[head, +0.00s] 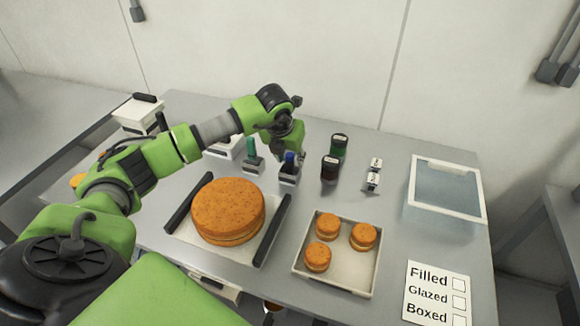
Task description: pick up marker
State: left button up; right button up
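A marker with a blue cap (289,157) stands upright in a small grey holder (288,176) behind the large cake. A green marker (251,147) stands in a similar holder (253,165) to its left. My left gripper (291,152) is low over the blue marker, coming from above and behind. Its fingers are small and partly hidden, so I cannot tell whether they touch the marker or are open or shut. My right gripper is out of view. A white card (437,295) with Filled, Glazed and Boxed and three empty boxes lies at the front right.
A large round cake (228,208) sits between two dark bars. A tray (338,278) holds three small rounds. Dark red (330,170) and green (339,146) jars and small white-labelled items (373,178) stand right of the gripper. A clear bin (446,190) is at the right.

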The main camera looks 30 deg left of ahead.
pick_arm(q)
grip_shut()
